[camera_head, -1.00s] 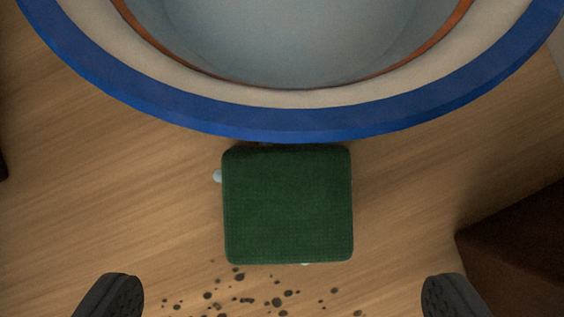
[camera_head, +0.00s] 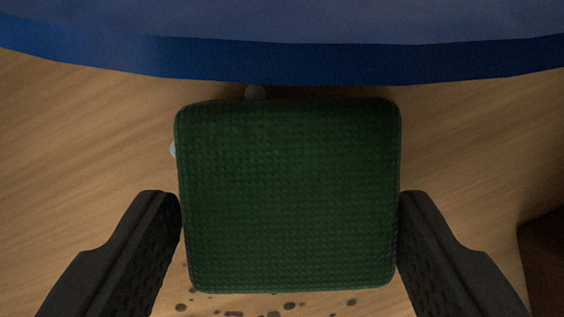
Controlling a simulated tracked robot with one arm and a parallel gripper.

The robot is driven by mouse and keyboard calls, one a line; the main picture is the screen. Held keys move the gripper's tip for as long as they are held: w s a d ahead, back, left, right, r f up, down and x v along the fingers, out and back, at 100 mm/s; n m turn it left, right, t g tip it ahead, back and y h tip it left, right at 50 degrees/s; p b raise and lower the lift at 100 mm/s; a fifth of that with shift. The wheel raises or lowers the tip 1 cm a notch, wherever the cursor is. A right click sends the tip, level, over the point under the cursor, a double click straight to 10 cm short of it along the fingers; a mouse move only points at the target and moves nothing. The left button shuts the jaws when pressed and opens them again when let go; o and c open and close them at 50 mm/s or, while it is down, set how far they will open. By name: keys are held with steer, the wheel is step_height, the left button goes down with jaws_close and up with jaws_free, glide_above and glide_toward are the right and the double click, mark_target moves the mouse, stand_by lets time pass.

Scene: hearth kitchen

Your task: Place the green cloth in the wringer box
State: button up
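The green cloth (camera_head: 290,195) is a thick, textured, rounded square on the wooden surface, in the middle of the head view. My gripper (camera_head: 289,215) has its two dark fingers on the left and right sides of the cloth. Both fingertips are at or very near the cloth's edges, with the cloth between them. I cannot tell whether they press on it. No wringer box can be made out in this view.
A large round blue rim (camera_head: 300,62) crosses the top, just beyond the cloth. Dark spots (camera_head: 290,305) mark the wooden surface (camera_head: 80,150) near the cloth's lower edge. A dark brown block (camera_head: 545,260) stands at the lower right.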

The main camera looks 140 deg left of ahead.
steer(key=c, duration=0.5)
steer(key=shift+o, duration=0.2)
steer(key=shift+r, duration=0.15)
